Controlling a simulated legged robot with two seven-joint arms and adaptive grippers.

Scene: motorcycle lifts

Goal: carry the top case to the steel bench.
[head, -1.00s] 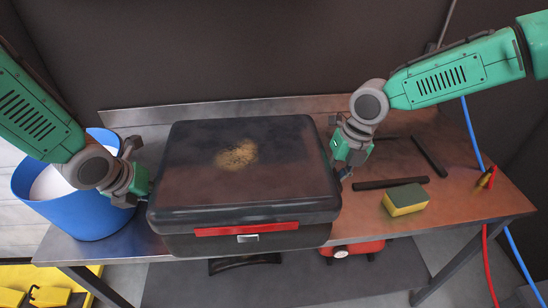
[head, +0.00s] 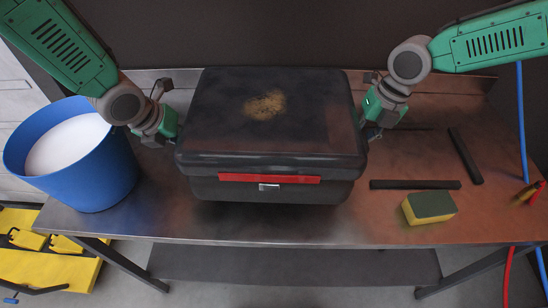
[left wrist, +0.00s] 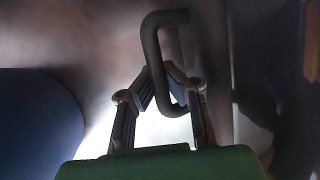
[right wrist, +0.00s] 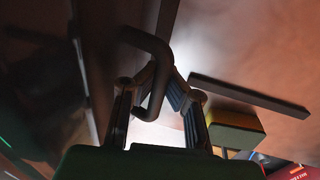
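The top case (head: 270,120) is black with a red strip, a small silver latch and a tan dusty patch on its lid. It is level over the middle of the steel bench (head: 330,228), behind the front edge. I cannot tell whether it touches the benchtop. My left gripper (head: 172,138) is at its left side, its fingers closed around a dark bar handle (left wrist: 153,45) in the left wrist view. My right gripper (head: 370,130) is at its right side, its fingers closed around a similar handle (right wrist: 160,80) in the right wrist view.
A blue bucket (head: 100,175) with white contents stands at the left end. A yellow-green sponge (head: 429,207) and black bars (head: 415,185) lie on the right. Red and blue hoses (head: 521,110) hang at the far right. A wall stands behind the bench.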

